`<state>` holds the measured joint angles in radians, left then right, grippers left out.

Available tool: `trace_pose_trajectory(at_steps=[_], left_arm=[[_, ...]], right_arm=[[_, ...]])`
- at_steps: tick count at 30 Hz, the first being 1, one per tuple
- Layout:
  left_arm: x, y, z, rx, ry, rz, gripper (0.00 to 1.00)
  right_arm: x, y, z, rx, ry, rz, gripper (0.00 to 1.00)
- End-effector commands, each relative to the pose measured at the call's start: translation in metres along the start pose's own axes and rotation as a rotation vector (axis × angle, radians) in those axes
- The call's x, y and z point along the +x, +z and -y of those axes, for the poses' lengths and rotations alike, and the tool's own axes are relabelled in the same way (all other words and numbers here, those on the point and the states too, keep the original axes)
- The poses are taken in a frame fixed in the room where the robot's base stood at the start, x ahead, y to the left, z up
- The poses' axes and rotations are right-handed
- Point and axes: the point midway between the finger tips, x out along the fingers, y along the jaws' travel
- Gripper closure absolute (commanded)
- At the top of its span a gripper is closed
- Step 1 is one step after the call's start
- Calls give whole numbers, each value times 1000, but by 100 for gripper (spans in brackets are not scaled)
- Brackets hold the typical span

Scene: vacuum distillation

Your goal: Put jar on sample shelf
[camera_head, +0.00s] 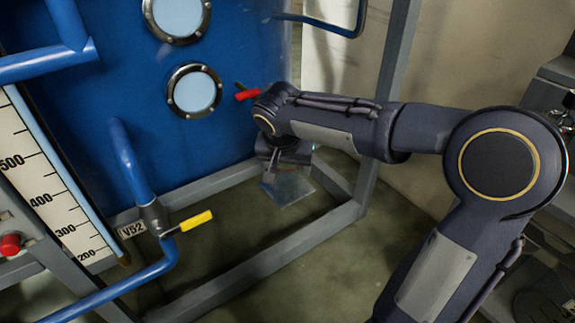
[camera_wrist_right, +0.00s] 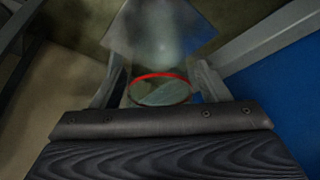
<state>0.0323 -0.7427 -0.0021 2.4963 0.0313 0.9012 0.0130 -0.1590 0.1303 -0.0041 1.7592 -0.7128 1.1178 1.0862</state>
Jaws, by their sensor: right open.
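The jar (camera_wrist_right: 161,95) is clear glass with a red ring at its rim. In the right wrist view it is between the two fingers of my right gripper (camera_wrist_right: 158,82), which is open around it. I cannot tell whether either finger touches it. In the head view my right gripper (camera_head: 286,158) is low in front of the blue panel, and the jar cannot be made out clearly. A thin, pale plate, seemingly the sample shelf (camera_head: 293,194), is just below the gripper. The plate (camera_wrist_right: 135,32) also shows beyond the jar in the wrist view. My left gripper is out of view.
A red-handled valve (camera_head: 247,94) sticks out just above my right wrist. A grey frame (camera_head: 270,245) runs around the plate's area. A yellow valve handle (camera_head: 196,221) and blue pipes (camera_head: 130,165) stand at left. Floor is clear inside the frame.

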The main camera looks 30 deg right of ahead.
Motion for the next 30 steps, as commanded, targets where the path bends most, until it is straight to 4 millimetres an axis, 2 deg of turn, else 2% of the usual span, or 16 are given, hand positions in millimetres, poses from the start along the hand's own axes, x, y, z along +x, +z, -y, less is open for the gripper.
trace_pose_trajectory(at_steps=[4,8,21,25,30], left_arm=[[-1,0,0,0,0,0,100],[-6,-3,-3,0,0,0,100],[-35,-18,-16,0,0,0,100],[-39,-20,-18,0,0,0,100],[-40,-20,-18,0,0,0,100]], right_arm=[[-1,0,0,0,0,0,31],[-12,-2,0,0,-2,-1,31],[-102,-3,0,0,-3,-2,31],[-117,-2,0,0,-1,-1,31],[-124,-1,0,0,-1,0,31]])
